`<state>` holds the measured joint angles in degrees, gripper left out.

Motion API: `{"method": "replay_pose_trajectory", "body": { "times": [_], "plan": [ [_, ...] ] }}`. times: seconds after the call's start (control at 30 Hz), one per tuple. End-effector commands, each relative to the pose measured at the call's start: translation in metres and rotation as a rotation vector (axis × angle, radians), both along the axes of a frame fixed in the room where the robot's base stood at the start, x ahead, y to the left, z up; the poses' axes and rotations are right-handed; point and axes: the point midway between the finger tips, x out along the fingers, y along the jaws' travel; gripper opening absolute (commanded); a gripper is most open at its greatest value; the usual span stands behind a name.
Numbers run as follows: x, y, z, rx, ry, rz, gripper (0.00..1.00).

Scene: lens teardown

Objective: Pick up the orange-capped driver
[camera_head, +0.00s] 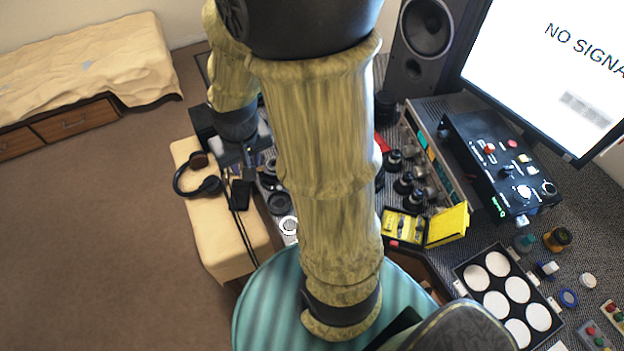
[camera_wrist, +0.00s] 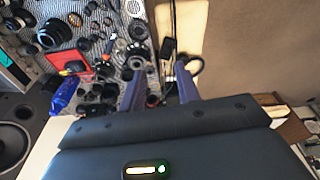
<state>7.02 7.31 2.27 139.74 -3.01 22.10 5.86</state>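I cannot clearly make out the orange-capped driver in either view. A small orange spot (camera_wrist: 105,57) shows among the parts on the bench in the wrist view, too small to identify. My gripper (camera_wrist: 160,82) has its two fingers well apart, with nothing visible held between them. It is above the bench edge, near the lens parts. In the head view my gripper (camera_head: 247,153) is at the left of my arm, small and partly unclear. My arm hides much of the bench in that view.
Lens parts (camera_head: 280,203) crowd the bench. Headphones (camera_head: 198,176) lie on a beige surface at its left. A red tray (camera_wrist: 68,64) and blue bottle (camera_wrist: 64,95) are left of my fingers. A speaker (camera_head: 422,40), monitor (camera_head: 550,70) and yellow case (camera_head: 447,225) stand right.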

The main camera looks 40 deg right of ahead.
Motion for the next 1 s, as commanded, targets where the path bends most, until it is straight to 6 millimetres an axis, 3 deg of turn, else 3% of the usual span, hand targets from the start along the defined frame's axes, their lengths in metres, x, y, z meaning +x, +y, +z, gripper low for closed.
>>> {"method": "replay_pose_trajectory", "body": {
  "times": [0.03,0.1,0.3,0.43,0.6,0.77,1.0],
  "plan": [
    [0.014,-0.016,-0.018,0.002,0.021,-0.058,0.33],
    [0.032,-0.039,-0.036,0.007,0.043,-0.141,0.33],
    [0.072,-0.114,-0.095,0.034,0.099,-0.391,0.33],
    [0.086,-0.168,-0.14,0.061,0.13,-0.559,0.33],
    [0.088,-0.23,-0.19,0.095,0.155,-0.75,0.33],
    [0.086,-0.253,-0.209,0.109,0.163,-0.829,0.33],
    [0.086,-0.255,-0.209,0.109,0.163,-0.833,0.33]
  ]
}}
